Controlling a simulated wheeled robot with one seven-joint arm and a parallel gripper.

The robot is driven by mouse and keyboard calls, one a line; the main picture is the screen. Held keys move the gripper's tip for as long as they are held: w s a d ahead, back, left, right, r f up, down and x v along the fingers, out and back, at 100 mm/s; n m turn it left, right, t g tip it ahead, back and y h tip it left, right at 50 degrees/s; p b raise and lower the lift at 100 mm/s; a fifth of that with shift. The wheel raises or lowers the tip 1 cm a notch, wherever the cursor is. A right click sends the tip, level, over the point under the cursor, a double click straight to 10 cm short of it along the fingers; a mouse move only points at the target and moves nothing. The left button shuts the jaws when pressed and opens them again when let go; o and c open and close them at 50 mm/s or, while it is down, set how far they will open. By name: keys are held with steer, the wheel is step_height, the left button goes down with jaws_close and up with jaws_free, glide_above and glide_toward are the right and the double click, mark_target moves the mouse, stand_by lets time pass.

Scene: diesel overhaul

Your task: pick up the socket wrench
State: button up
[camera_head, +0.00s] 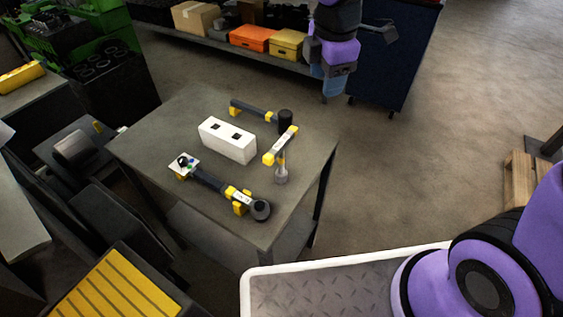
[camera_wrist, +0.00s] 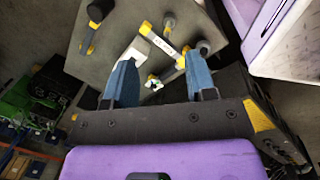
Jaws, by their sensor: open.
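Several tools lie on a grey table (camera_head: 170,125). At its front is a dark-handled tool with yellow parts and a round dark end (camera_head: 261,210); it also shows in the wrist view (camera_wrist: 203,47). Beside it is a yellow-ended bar with a white label (camera_head: 284,143), also in the wrist view (camera_wrist: 155,38), close to a round grey end (camera_head: 281,176). I cannot tell for certain which is the socket wrench. My gripper (camera_head: 333,86) is past the table's back right corner, above and apart from the tools. Its blue fingers (camera_wrist: 160,62) are open and empty.
A black-headed mallet (camera_head: 285,119) lies at the table's back, with a white block (camera_head: 228,140) in front of it. A small white plate (camera_head: 184,165) is at the left. A dark blue cabinet (camera_head: 392,50) stands behind my gripper. The floor right of the table is clear.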

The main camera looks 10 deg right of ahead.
mark_target(281, 141)
steer(key=a+f+n, duration=0.2)
steer(key=f, duration=0.1)
steer(key=w+a+f+n+g, duration=0.1)
steer(key=a+f+n, duration=0.4)
steer(key=a+f, duration=0.1)
steer(key=shift+w+a+f+g, duration=0.1)
steer(key=shift+w+g, duration=0.15)
steer(key=shift+g, duration=0.05)
steer(key=shift+n, duration=0.5)
steer(key=f, duration=0.5)
steer(key=shift+s+a+f, duration=0.1)
steer(key=shift+a, duration=0.2)
steer(key=shift+s+d+f, duration=0.1)
steer(key=shift+f, duration=3)
jaws_close()
